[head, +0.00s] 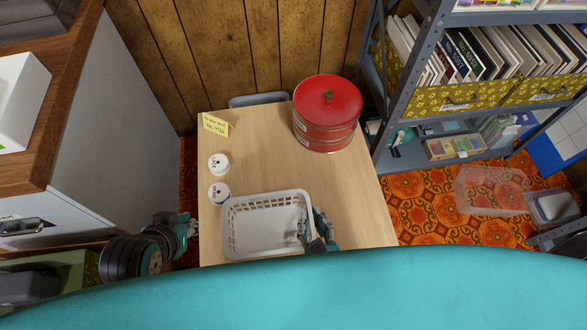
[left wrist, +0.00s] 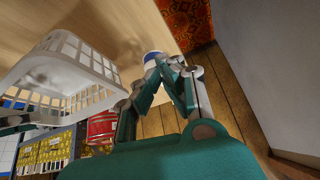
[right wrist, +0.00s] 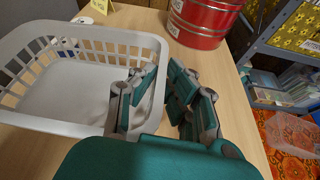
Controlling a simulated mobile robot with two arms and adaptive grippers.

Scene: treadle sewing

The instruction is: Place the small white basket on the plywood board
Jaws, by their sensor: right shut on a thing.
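The small white basket (head: 262,222), with slatted walls, is over the near part of a light wood tabletop (head: 262,155). It also shows in the left wrist view (left wrist: 75,70) and right wrist view (right wrist: 75,95). It looks empty. I cannot tell whether its base touches the wood. My right gripper (head: 318,232) is shut on the basket's right wall, with fingers on both sides in the right wrist view (right wrist: 160,90). My left gripper (head: 186,220) is left of the table, apart from the basket; its fingertips come together, empty, in the left wrist view (left wrist: 168,62). I see no separate plywood board.
Two white round pieces (head: 218,162) (head: 218,193) are near the left edge. A metal shelf (head: 410,75) is on the right. The table's middle is clear.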

